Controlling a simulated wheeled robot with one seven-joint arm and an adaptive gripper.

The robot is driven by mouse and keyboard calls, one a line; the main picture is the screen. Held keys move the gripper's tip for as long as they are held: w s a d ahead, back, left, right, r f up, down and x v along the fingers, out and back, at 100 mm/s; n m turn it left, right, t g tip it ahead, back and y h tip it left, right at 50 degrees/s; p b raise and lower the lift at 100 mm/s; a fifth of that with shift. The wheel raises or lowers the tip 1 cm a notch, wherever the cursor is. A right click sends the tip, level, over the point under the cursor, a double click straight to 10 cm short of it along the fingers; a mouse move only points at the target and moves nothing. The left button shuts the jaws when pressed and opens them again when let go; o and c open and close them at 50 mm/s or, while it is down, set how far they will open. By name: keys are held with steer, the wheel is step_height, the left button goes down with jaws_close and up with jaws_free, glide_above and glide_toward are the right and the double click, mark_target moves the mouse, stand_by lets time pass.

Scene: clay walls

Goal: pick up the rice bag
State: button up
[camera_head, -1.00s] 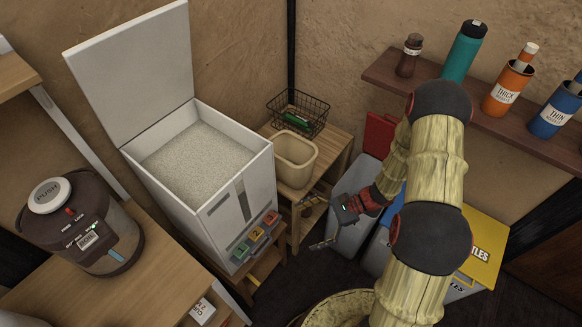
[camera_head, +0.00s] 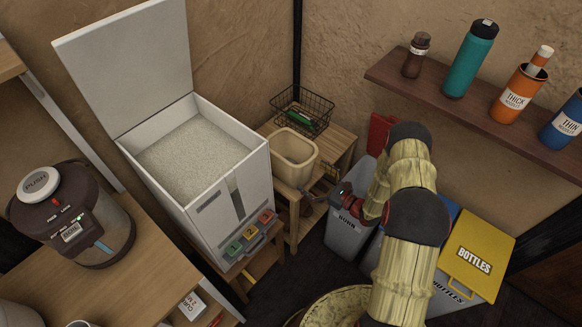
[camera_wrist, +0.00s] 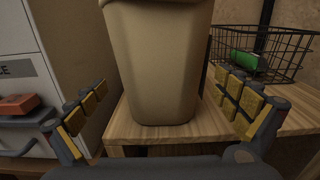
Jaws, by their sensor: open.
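I cannot make out a rice bag in either view. Loose white rice (camera_head: 195,158) fills the open-topped white dispenser (camera_head: 228,202), whose lid stands up. A beige tub (camera_head: 293,158) stands upright on a small wooden stand right of the dispenser. My gripper (camera_head: 318,184) is at the front right of the tub, partly hidden by my arm in the head view. In the wrist view my gripper (camera_wrist: 160,92) is open, its padded fingers apart on either side of the beige tub (camera_wrist: 160,65). Nothing is held between them, and I cannot tell whether they touch the tub.
A black wire basket (camera_head: 301,108) with a green item stands behind the tub. Bins, one with a yellow lid (camera_head: 474,252), stand to the right below a wall shelf (camera_head: 470,112) with bottles. A rice cooker or urn (camera_head: 72,215) is on the left counter.

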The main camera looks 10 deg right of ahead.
steer(key=b+x, duration=0.1)
steer(key=x, duration=0.3)
steer(key=b+x, duration=0.1)
steer(key=x, duration=0.3)
steer(key=shift+w+a+f, duration=0.2)
steer(key=shift+w, duration=0.15)
steer(key=shift+r, duration=0.1)
steer(key=shift+c, duration=1.1)
steer(key=c, duration=0.9)
steer(key=shift+c, duration=0.2)
